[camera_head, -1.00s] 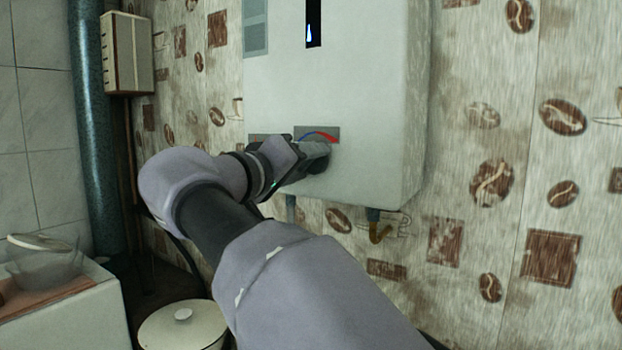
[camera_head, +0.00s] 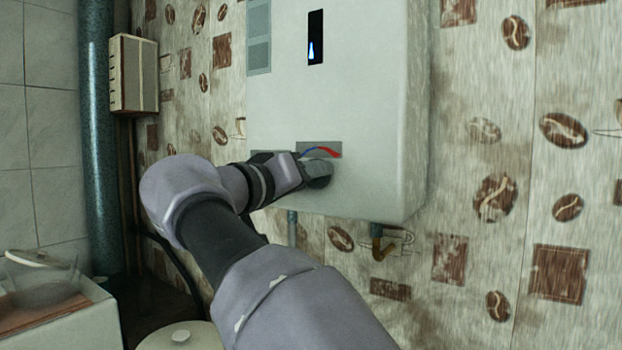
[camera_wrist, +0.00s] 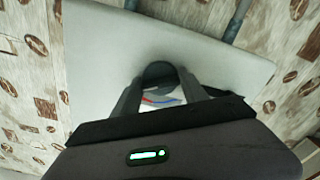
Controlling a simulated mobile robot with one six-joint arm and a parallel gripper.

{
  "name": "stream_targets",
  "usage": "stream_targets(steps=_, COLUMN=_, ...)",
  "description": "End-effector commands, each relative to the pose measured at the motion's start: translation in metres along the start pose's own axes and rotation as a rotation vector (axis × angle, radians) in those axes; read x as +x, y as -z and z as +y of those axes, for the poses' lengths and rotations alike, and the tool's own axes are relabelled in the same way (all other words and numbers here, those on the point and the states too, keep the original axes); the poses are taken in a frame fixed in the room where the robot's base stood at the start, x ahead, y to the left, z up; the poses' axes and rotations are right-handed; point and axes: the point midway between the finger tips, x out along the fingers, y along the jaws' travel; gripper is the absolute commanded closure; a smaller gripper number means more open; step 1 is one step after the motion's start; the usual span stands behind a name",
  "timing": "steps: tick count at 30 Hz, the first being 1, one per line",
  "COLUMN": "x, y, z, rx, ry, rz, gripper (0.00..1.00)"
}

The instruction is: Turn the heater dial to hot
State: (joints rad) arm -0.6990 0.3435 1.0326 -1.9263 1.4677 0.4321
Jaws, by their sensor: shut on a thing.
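The white wall heater (camera_head: 340,110) hangs on the wall in the head view. Low on its front is a grey plate with a blue-to-red arc (camera_head: 322,151), blue on the left and red on the right. The dark round heater dial (camera_head: 319,183) sits just below this arc, mostly covered by my gripper (camera_head: 312,170). In the wrist view the dial (camera_wrist: 157,70) lies between the two fingers of my gripper (camera_wrist: 157,84), which is shut on it. The arc shows there between the fingers. The dial's pointer direction cannot be made out.
A dark display with a blue flame mark (camera_head: 315,38) is on the heater's upper front. Pipes (camera_head: 377,240) come out below it. A blue-green pipe (camera_head: 100,140) and a small white box (camera_head: 134,75) are at left. A lidded pot (camera_head: 181,337) stands below.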

Motion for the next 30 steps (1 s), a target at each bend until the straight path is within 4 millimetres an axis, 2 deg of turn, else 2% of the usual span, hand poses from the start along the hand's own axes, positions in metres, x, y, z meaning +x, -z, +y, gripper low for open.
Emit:
stream_targets(steps=2, x=0.000, y=0.000, z=0.000, rx=0.002, ry=0.000, rz=-0.001, gripper=0.90)
stream_targets(steps=3, x=0.000, y=0.000, z=0.000, rx=0.002, ry=0.000, rz=-0.001, gripper=0.43)
stream_targets(steps=6, x=0.000, y=0.000, z=0.000, rx=0.001, ry=0.000, rz=-0.001, gripper=0.27)
stream_targets(steps=15, x=-0.001, y=0.000, z=0.000, rx=0.001, ry=0.001, rz=0.000, gripper=0.27)
stream_targets(steps=19, x=-0.016, y=0.001, z=0.000, rx=0.000, ry=0.002, rz=0.001, gripper=0.27)
stream_targets(steps=23, x=-0.051, y=0.002, z=0.000, rx=0.000, ry=0.005, rz=0.002, gripper=0.27)
stream_targets(steps=30, x=-0.129, y=0.004, z=0.001, rx=0.000, ry=0.005, rz=0.003, gripper=0.27)
